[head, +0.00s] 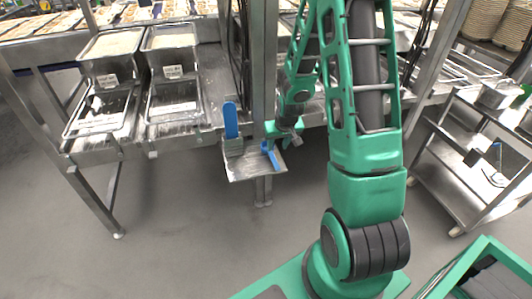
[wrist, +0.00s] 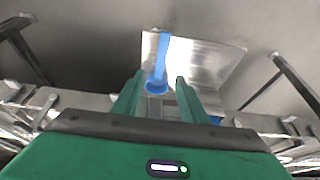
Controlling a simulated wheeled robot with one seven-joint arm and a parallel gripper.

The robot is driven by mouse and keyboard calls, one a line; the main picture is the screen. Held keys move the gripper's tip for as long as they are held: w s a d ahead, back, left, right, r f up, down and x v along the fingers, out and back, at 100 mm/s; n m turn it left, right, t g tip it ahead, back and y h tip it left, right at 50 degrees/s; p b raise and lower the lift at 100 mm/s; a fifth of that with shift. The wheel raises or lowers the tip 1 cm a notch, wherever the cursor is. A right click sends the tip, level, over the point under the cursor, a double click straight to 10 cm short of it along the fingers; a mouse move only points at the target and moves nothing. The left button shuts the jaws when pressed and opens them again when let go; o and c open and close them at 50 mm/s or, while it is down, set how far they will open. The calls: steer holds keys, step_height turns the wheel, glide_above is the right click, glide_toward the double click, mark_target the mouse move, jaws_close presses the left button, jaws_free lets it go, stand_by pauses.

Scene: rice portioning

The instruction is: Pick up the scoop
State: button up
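A blue upright paddle-shaped piece (head: 231,120) stands at the left back of a small metal tray (head: 240,170) on the rack's front. A second, slimmer blue piece (head: 270,154) sits at the tray's right, just below my gripper (head: 277,135). In the wrist view, a blue handle with a round end (wrist: 162,60) lies in line with the gap between my open fingers (wrist: 158,78), over a shiny metal sheet (wrist: 210,62). A bit of blue shows behind the right finger. I cannot tell whether the fingers touch the handle. The scoop's bowl is not clearly visible.
Two metal bins (head: 112,48) (head: 172,45) stand on the rack at the left, with shallow trays (head: 101,108) (head: 174,102) in front. A rack post (head: 264,70) rises close behind my gripper. A steel cart (head: 470,180) stands right. The floor in front is clear.

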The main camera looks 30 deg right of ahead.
mark_target(273, 157)
steer(key=x, duration=1)
steer(key=shift+w+f, duration=0.25)
steer(key=shift+w, duration=0.15)
steer(key=shift+f, duration=0.15)
steer(key=shift+f, duration=0.2)
stand_by(0.4)
jaws_close()
